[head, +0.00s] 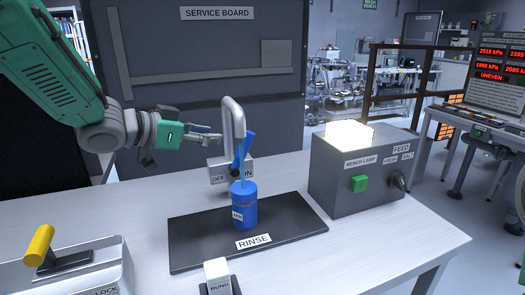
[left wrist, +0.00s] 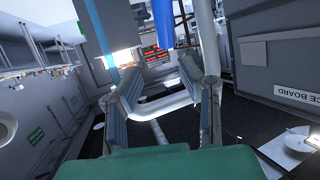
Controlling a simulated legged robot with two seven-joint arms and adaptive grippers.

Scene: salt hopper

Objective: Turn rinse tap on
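The rinse tap (head: 230,112) is a grey hooked pipe standing behind the dark mat. A blue lever (head: 244,150) stands in front of it, its top leaning right, across an OFF/ON plate (head: 218,178). A blue jar (head: 244,210) stands on the mat below the spout. My right gripper is not in view.
The black rinse mat (head: 195,245) lies on the white table. A grey feed box (head: 335,190) with a lit lamp and green button stands at right. A white bung block (head: 217,270) stands in front. A lock box with a yellow handle (head: 40,245) is front left. The service board (head: 205,80) rises behind.

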